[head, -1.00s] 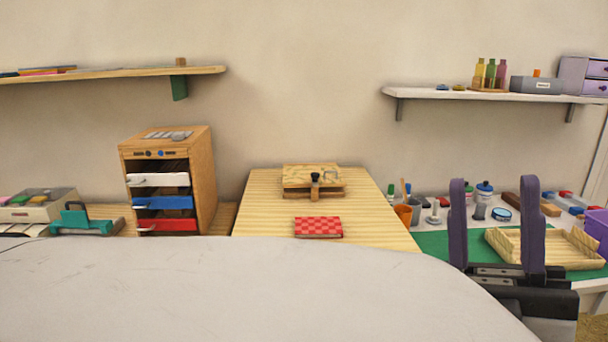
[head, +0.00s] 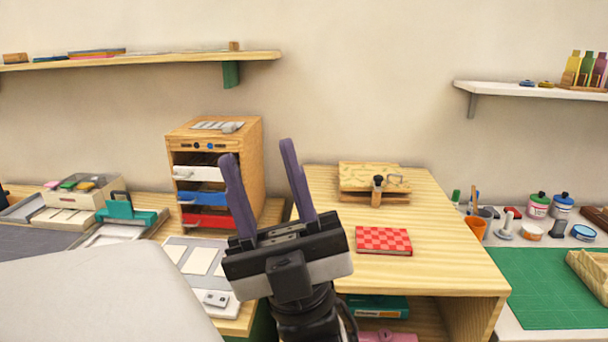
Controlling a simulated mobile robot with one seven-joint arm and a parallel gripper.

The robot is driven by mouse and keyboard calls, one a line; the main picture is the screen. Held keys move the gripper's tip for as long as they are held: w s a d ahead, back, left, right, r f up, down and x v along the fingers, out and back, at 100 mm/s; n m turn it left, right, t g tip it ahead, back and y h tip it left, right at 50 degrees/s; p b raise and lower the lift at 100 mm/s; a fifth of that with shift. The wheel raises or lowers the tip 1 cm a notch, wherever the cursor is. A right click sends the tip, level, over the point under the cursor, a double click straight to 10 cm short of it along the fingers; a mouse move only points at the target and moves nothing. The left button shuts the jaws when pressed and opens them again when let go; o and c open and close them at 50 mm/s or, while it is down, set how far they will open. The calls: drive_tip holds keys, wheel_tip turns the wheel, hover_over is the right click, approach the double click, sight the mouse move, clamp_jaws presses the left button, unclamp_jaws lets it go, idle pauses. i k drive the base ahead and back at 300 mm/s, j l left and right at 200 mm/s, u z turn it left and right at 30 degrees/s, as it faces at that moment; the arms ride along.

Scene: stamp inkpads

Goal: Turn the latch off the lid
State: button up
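A flat wooden box with a patterned lid (head: 369,176) sits at the back of the light wooden bench in the head view. A latch with a dark round knob (head: 377,181) and a wooden bar stands at the front middle of the lid, over its front edge. A thin grey handle (head: 395,179) shows on the lid to its right. My gripper (head: 260,162) is open and empty, its two purple fingers pointing up. In the picture it is left of the box and nearer to me, apart from it.
A red checkered pad (head: 383,241) lies on the bench (head: 455,262) in front of the box. A wooden drawer cabinet (head: 247,151) stands to the left, behind my gripper. A green mat (head: 550,285) with jars behind it is at right.

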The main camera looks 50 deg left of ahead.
sight(377, 180)
drive_tip(key=u, duration=1.1)
